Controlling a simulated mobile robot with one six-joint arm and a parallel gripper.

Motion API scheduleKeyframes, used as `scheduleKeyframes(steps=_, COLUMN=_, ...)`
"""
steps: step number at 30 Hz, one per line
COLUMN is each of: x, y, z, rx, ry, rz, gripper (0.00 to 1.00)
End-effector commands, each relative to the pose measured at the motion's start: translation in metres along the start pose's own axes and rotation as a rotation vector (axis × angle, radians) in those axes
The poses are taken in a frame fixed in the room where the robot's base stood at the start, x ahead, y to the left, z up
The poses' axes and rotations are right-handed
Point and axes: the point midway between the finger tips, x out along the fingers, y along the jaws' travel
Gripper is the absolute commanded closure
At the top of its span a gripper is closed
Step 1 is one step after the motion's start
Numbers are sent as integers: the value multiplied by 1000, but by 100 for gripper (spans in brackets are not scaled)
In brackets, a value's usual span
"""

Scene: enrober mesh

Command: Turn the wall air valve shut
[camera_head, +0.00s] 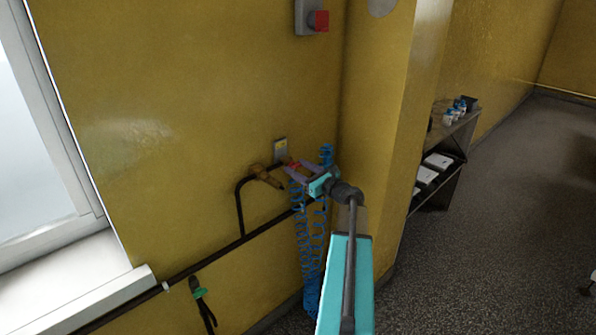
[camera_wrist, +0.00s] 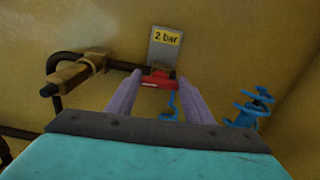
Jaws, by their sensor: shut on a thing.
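The wall air valve's red handle (camera_head: 288,161) is on the yellow wall below a small grey plate, next to a brass fitting (camera_head: 264,174) on a dark pipe. In the wrist view the red handle (camera_wrist: 158,80) lies crosswise between the two purple fingers, under the plate reading "2 bar" (camera_wrist: 165,40). My gripper (camera_head: 298,170) is shut on the red handle; its fingertips also show in the wrist view (camera_wrist: 159,84). The valve body behind the handle is mostly hidden.
Blue coiled hoses (camera_head: 310,245) hang right beside and below my gripper. A dark pipe (camera_head: 225,249) runs along the wall, with a green-handled fitting (camera_head: 199,292) lower left. A shelf (camera_head: 440,150) stands right; the floor there is open.

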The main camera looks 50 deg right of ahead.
Motion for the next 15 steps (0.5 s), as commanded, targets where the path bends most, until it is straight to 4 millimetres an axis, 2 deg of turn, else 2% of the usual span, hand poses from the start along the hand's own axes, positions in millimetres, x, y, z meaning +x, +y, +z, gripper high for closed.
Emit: scheduleKeyframes(steps=15, x=2, y=2, z=-3, rx=-241, ry=-5, rz=1, gripper=76)
